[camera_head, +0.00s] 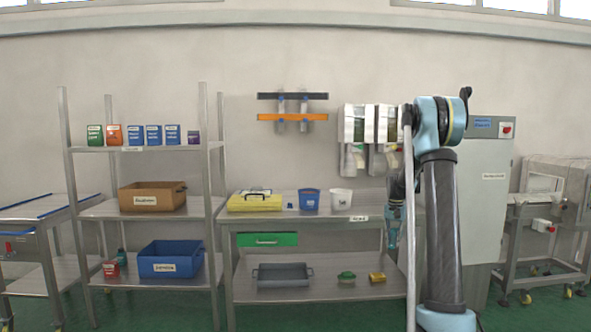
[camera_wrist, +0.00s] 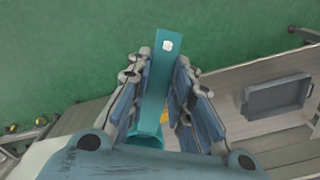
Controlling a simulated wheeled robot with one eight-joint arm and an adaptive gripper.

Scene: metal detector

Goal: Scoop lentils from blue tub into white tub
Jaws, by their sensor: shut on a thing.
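A blue tub (camera_head: 309,202) stands upright on the top of the steel table (camera_head: 275,217), with a white tub (camera_head: 341,203) just to its right. Their contents cannot be made out. My gripper (camera_wrist: 160,92) is shut on a teal scoop (camera_wrist: 157,68) in the wrist view, with the handle between the fingers and the bowl partly hidden close to the palm. In the head view my gripper (camera_head: 393,240) hangs pointing down by the table's right end, right of both tubs and lower than the tabletop.
A yellow case (camera_head: 255,203) lies left of the tubs. A grey tray (camera_head: 282,276), which also shows in the wrist view (camera_wrist: 276,97), sits on the lower shelf with a green item (camera_head: 346,277) and a yellow item (camera_head: 377,277). Dispensers (camera_head: 371,125) hang on the wall above.

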